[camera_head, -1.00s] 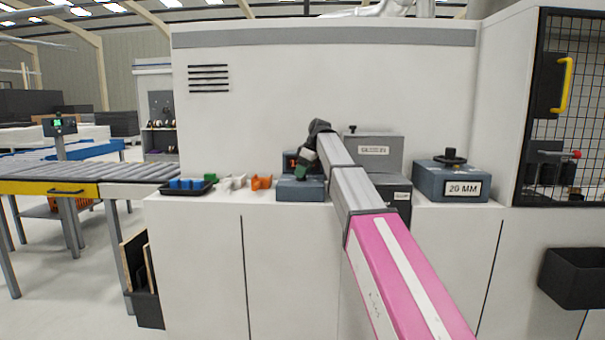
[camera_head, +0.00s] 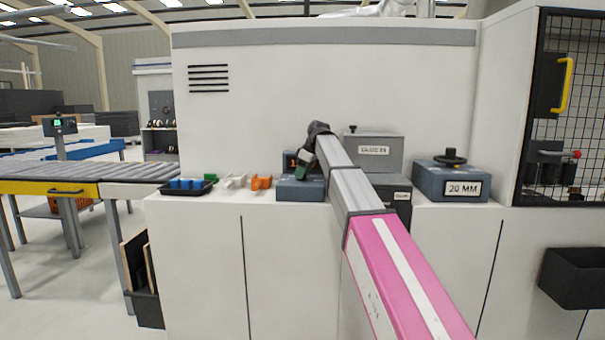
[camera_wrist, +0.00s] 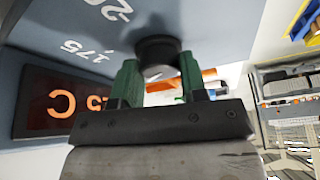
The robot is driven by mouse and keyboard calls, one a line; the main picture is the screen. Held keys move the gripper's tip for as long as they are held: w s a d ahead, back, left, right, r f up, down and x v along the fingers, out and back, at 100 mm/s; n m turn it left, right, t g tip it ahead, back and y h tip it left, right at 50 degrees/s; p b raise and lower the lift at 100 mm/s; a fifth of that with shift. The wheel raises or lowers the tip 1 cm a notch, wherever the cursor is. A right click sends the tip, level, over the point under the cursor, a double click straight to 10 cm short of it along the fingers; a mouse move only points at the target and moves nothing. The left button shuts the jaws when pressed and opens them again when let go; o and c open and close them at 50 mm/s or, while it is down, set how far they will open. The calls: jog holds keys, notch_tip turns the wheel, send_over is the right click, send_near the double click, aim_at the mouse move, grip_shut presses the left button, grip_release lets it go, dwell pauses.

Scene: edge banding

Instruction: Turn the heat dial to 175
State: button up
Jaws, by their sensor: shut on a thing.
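The heat dial is a round black knob (camera_wrist: 158,48) on a blue-grey panel (camera_wrist: 190,22) in the wrist view. My gripper (camera_wrist: 160,78) has its two green fingers on either side of the knob and is shut on it. Printed marks 175 (camera_wrist: 88,50) and one starting with 20 (camera_wrist: 115,10) show upside down beside the knob. In the head view my gripper (camera_head: 302,168) is at the small blue-grey dial box (camera_head: 300,190), and the knob is hidden.
Right of my arm stand a grey box (camera_head: 374,148) and a 20 MM box (camera_head: 450,182) with a black handwheel. Left of the dial box are orange (camera_head: 261,182) and white clips and a black tray (camera_head: 190,190) of blue pieces. A white machine wall (camera_head: 325,90) rises behind.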

jog(key=m+t, duration=0.1)
jog(key=m, duration=0.2)
jog(key=m+h, duration=0.1)
jog(key=m, duration=0.1)
jog(key=shift+s+m+t, duration=0.15)
jog(key=shift+m+t, duration=0.25)
jog(key=m+h, duration=0.1)
jog(key=m, duration=0.1)
jog(key=m+h, duration=0.1)
jog(key=m, duration=0.2)
jog(key=shift+a+t, duration=0.15)
jog(key=shift+t, duration=0.25)
jog(key=shift+m, duration=0.3)
jog(key=o, duration=0.9)
jog(key=v, duration=1)
jog(key=shift+s+r, duration=0.2)
jog(key=shift+r, duration=0.15)
